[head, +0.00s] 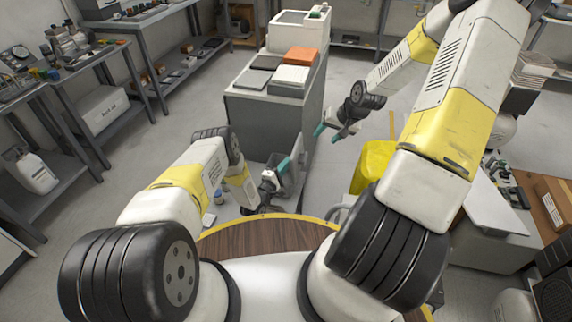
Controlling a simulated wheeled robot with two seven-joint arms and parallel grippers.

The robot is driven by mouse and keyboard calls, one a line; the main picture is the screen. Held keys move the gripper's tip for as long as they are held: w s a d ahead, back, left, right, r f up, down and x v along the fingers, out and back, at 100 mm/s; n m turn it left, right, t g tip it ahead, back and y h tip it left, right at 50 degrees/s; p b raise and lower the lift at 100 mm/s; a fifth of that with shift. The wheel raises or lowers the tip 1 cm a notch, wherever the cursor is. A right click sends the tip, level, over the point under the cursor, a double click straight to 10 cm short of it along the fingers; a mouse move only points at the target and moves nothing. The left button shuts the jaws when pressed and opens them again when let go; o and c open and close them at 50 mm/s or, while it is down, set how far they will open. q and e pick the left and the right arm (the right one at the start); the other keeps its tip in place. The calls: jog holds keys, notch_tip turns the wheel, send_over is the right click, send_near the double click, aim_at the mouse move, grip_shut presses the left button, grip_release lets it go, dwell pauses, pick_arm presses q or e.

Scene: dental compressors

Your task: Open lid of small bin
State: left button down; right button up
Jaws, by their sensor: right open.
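I cannot tell for sure which thing is the small bin. A grey cabinet (262,118) stands ahead of me, with dark grey, orange (300,56) and white (291,75) flat-topped pieces on it, all lying flat. A small grey box-like part (298,172) shows low at the cabinet's near side, partly hidden by my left gripper. My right gripper (329,132), with teal fingertips, is open and empty just right of the cabinet, pointing left. My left gripper (279,172) is low in front of the cabinet; its jaw opening is unclear.
A yellow bin or bag (373,166) stands on the floor at right, partly behind my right arm. Workbenches with tools line the left wall. A white jug (30,170) stands on a lower shelf. Cardboard boxes (553,203) are at far right. The floor left of the cabinet is clear.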

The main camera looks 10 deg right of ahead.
aim_at(293, 164)
jog(key=s+a+r+n+h, duration=0.15)
jog(key=s+r, duration=0.35)
jog(key=r, duration=0.6)
jog(key=s+a+r+n+h, duration=0.15)
jog(key=s+r, duration=0.45)
jog(key=r, duration=0.6)
pick_arm(q)
jog(key=shift+s+d+r+m+g, duration=0.2)
jog(key=shift+d+m, duration=0.25)
jog(key=shift+m, duration=0.2)
jog(key=shift+s+d+r+m+g, duration=0.1)
jog(key=shift+s+d+m+g, duration=0.1)
jog(key=shift+d+m, duration=0.4)
jog(key=shift+s+d+r+m+g, duration=0.1)
jog(key=shift+s+d+m, duration=0.15)
jog(key=shift+m, duration=0.5)
pick_arm(e)
jog(key=s+a+r+y, duration=0.1)
jog(key=s+a+r, duration=0.2)
jog(key=s+r, duration=0.2)
jog(key=s+a+r+t+y, duration=0.1)
jog(key=s+a+r, duration=0.2)
jog(key=s, duration=0.9)
jog(key=shift+s+a+r, duration=0.2)
jog(key=shift+a+r, duration=0.05)
jog(key=shift+r, duration=0.65)
